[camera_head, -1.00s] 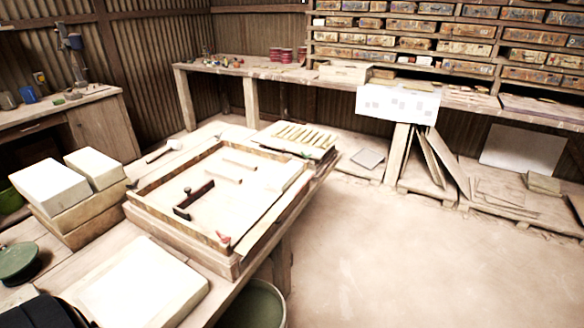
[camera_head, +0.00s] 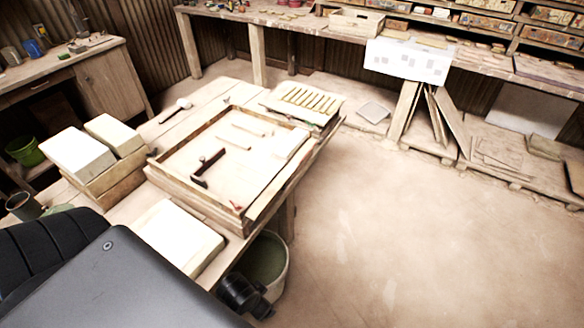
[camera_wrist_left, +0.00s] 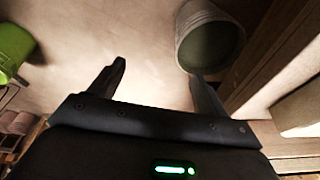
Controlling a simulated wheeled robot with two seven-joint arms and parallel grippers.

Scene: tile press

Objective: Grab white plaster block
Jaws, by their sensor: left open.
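Two white blocks, a left one (camera_head: 77,153) and a right one (camera_head: 114,134), lie side by side on tan blocks (camera_head: 118,182) at the left of the workbench in the head view. A larger white slab (camera_head: 178,236) lies flat at the bench's near end. I cannot tell which of these is the plaster block. My left gripper (camera_wrist_left: 158,72) is open in the left wrist view, with nothing between its fingers. My grey arm covers the lower left of the head view and hides part of the near bench. My right gripper is not in view.
A wooden frame (camera_head: 175,189) on the bench holds a dark-handled tool (camera_head: 207,167). A pale bucket (camera_head: 262,262) stands on the floor by the bench; a bucket also shows in the left wrist view (camera_wrist_left: 210,38). The floor (camera_head: 400,250) at right is clear.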

